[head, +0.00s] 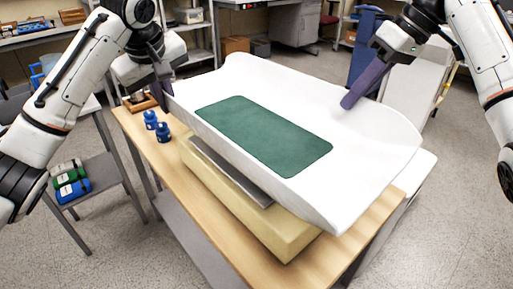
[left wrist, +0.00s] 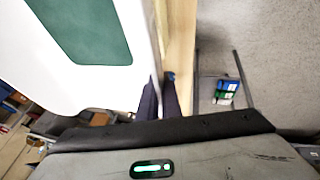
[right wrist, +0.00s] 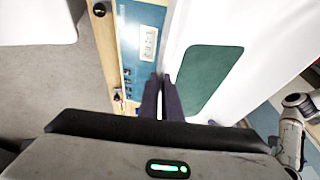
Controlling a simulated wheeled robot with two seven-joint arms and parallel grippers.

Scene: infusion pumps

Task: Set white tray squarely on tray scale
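The white tray (head: 370,150) is a wide, shallow curved dish with a green mat (head: 265,135) in it. It lies over the tray scale, a cream body (head: 235,200) with a grey plate (head: 230,170) showing under the tray's near-left side. Most of the plate is hidden, and I cannot tell if the tray touches it. My left gripper (head: 165,90) is shut on the tray's left rim, which runs between the fingers in the left wrist view (left wrist: 160,95). My right gripper (head: 358,95) is shut on the opposite rim, with one finger inside the tray; its fingers also show in the right wrist view (right wrist: 161,95).
The wooden table (head: 150,145) carries two blue bottles (head: 157,126) left of the tray. A blue panel with a display (right wrist: 145,45) lies beside the tray's right rim. A stool (head: 105,175) with coloured packs stands at left. Shelves and benches are behind.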

